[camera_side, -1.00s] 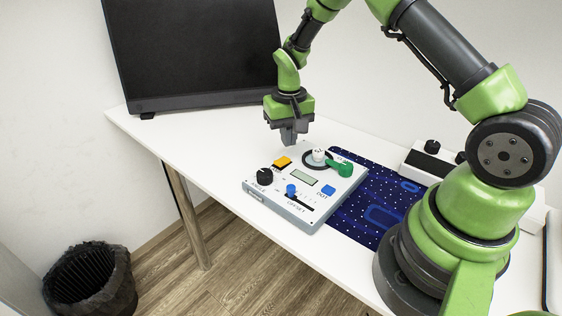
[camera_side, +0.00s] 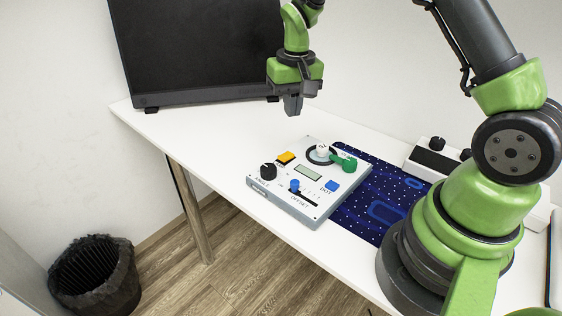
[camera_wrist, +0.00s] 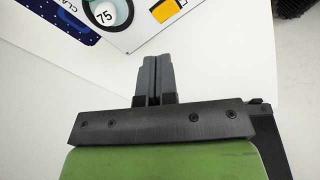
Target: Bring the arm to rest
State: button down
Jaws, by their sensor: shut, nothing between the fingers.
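My gripper (camera_side: 293,111) is shut and empty, held in the air above the table behind the control box. In the wrist view its two grey fingers (camera_wrist: 154,62) lie together with nothing between them. The control box (camera_side: 335,199) lies flat on the white table (camera_side: 215,146). It has a black knob (camera_side: 268,171), a yellow button (camera_side: 285,157), a blue slider knob (camera_side: 294,186), a blue button (camera_side: 331,185), a small display and a green lever (camera_side: 345,162). A white ball (camera_side: 322,149) sits in a dark ring on it and reads 75 in the wrist view (camera_wrist: 104,15).
A dark blue patterned mat (camera_side: 385,186) lies right of the box. A white device with black knobs (camera_side: 432,161) stands behind my base. A large black monitor (camera_side: 192,48) stands at the back left. A black bin (camera_side: 95,277) is on the floor.

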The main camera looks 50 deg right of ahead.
jog(key=s+a+r+n+t, duration=0.1)
jog(key=s+a+r+t, duration=0.2)
jog(key=r, duration=0.4)
jog(key=s+a+r+t, duration=0.1)
jog(key=s+a+r, duration=0.2)
jog(key=s+r, duration=0.4)
jog(key=s+a+r+n+t+y, duration=0.1)
jog(key=s+a+r+t+y, duration=0.1)
jog(key=s, duration=0.8)
jog(key=shift+s+a+r+t, duration=0.3)
jog(key=shift+a+r, duration=0.3)
jog(key=shift+a, duration=0.15)
